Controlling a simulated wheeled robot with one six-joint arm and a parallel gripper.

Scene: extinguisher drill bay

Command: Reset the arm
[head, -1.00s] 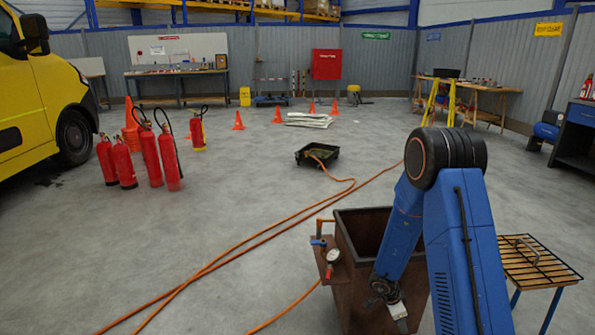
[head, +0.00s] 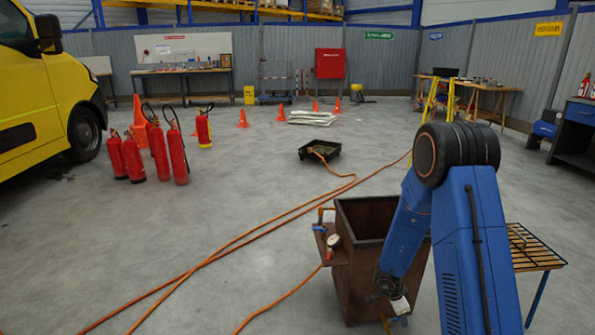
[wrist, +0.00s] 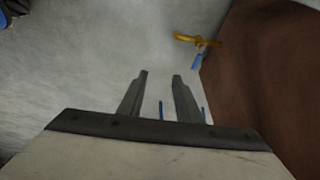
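My gripper (head: 396,308) hangs low at the front of the brown open-topped bin (head: 352,268), on the end of my bent blue arm. In the wrist view my gripper's two dark fingers (wrist: 160,77) stand apart with a gap and nothing held between them. An orange-yellow handle with a blue part (wrist: 197,41) shows ahead and right of the fingers, beside the brown wall, apart from them. Part of the bin is hidden behind my arm.
Orange hoses (head: 222,252) cross the floor. Several red extinguishers (head: 178,155) stand left. A slatted table (head: 535,248) stands right.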

